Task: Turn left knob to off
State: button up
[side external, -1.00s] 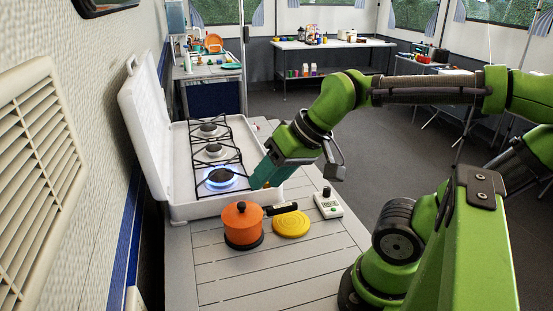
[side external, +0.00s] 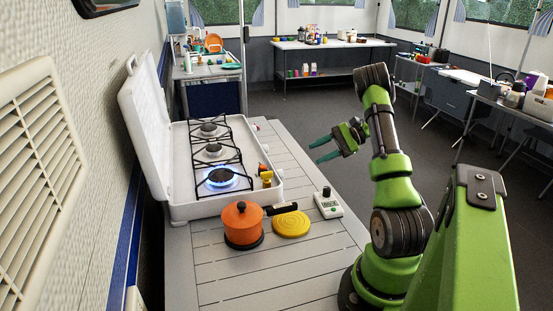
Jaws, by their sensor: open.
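The white camping stove (side external: 185,212) stands on the slatted table with its lid open at the left. Its nearest burner (side external: 221,178) has a blue flame. The exact angle of this knob is too small to tell. My gripper (side external: 319,152) is open and empty, its green fingers pointing left toward the stove. It is up and to the right of the knobs, apart from them.
The space around my gripper is clear.

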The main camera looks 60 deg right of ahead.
jog(key=s+d+f+m+t+h, duration=0.1)
jog(key=s+d+f+m+t, duration=0.1)
jog(key=s+d+f, duration=0.25)
send_near(283, 173)
jog(key=x, duration=0.5)
jog(key=d+x, duration=0.1)
jog(key=x, duration=0.2)
jog(key=shift+w+a+f, duration=0.2)
jog(key=shift+w+f, duration=0.25)
jog(key=shift+f, duration=0.05)
jog(key=shift+c, duration=0.2)
jog(key=c, duration=0.7)
